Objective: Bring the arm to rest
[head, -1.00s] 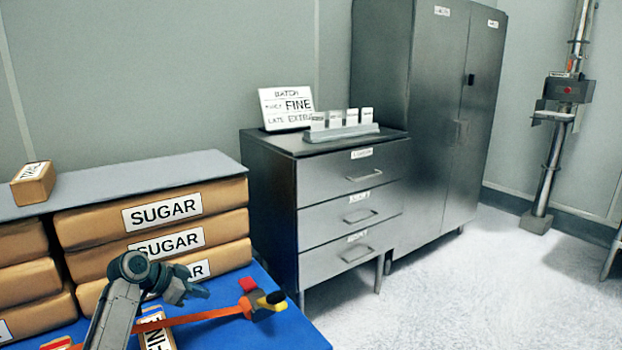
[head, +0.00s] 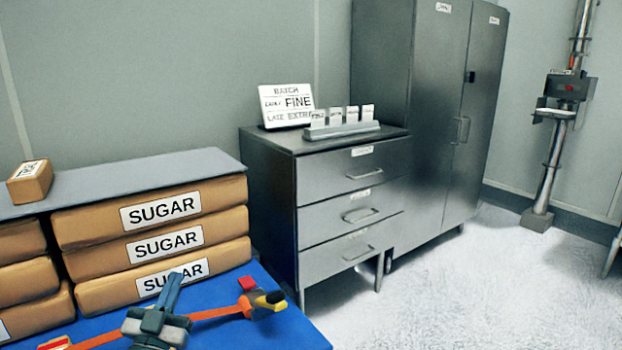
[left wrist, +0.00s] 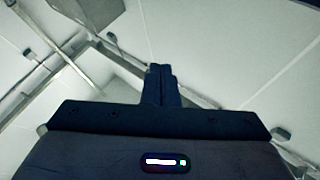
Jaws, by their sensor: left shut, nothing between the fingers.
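My left gripper (head: 175,278) shows at the lower left of the head view, in front of the lowest sugar bag in the stack. Its slim fingers point up in the picture. In the left wrist view the two dark fingers (left wrist: 161,70) lie together, shut and empty, with pale wall or ceiling panels beyond them. Most of the left arm is below the picture edge. My right gripper is not in view.
Stacked sugar bags (head: 160,211) stand under a grey shelf (head: 130,181) behind a blue surface (head: 300,330). An orange bar clamp (head: 220,312) lies on the blue. A drawer cabinet (head: 270,210) and tall locker (head: 435,130) stand beyond. Pale floor (head: 480,290) is clear at right.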

